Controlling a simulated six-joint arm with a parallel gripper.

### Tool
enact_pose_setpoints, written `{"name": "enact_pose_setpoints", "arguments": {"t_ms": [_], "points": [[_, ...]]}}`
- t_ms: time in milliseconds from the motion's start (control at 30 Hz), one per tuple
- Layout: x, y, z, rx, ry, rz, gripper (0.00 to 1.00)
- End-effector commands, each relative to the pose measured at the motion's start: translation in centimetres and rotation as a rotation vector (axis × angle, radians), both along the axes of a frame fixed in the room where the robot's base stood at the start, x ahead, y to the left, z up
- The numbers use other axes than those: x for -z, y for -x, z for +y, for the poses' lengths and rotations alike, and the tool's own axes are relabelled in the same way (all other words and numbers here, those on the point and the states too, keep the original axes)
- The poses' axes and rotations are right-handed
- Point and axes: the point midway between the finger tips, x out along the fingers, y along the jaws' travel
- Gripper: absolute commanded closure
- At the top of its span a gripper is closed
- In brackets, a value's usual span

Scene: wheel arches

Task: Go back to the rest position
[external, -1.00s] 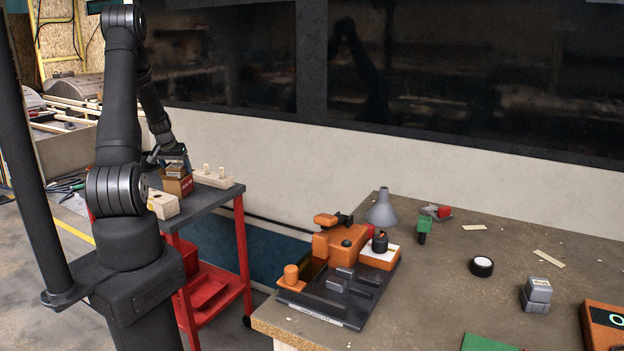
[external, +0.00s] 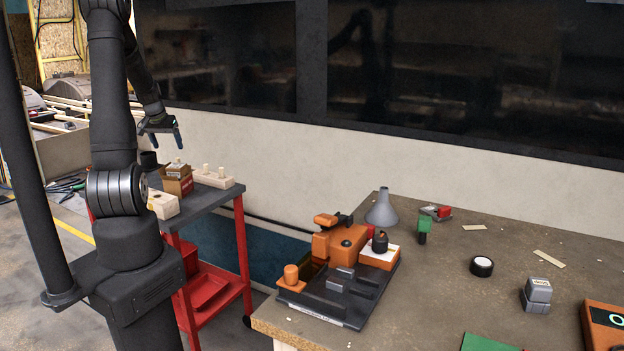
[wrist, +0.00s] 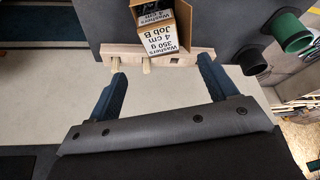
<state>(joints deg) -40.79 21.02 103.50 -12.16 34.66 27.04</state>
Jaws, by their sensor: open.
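My gripper (external: 161,137) is open and empty, raised above the grey top of the red cart. In the wrist view its two dark fingers (wrist: 163,90) stand wide apart with nothing between them. Below it on the cart is an open cardboard box (external: 177,181). The wrist view shows the box (wrist: 160,28) beyond the fingertips, with a label on a package in it reading "Washers 350 g 4 cm Job B". My gripper is clear of the box.
The cart (external: 222,196) also carries a wooden block with pegs (external: 213,178), a wooden block with a hole (external: 163,204) and dark cups (wrist: 252,61). The workbench (external: 430,290) at right holds an orange and black fixture (external: 345,260) and a grey cone (external: 382,208). A wall stands behind.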

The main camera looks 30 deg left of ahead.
Motion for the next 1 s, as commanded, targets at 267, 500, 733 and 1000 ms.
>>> {"name": "enact_pose_setpoints", "arguments": {"t_ms": [267, 500, 733, 1000], "points": [[-0.2, 0.1, 0.0, 0.0, 0.0, 0.0, 0.22], [0.3, -0.1, 0.0, 0.0, 0.0, 0.001, 0.22], [3.0, -1.1, 0.4, -0.001, 0.002, 0.002, 0.22], [6.8, -2.6, 1.0, 0.0, 0.002, 0.002, 0.22]]}}
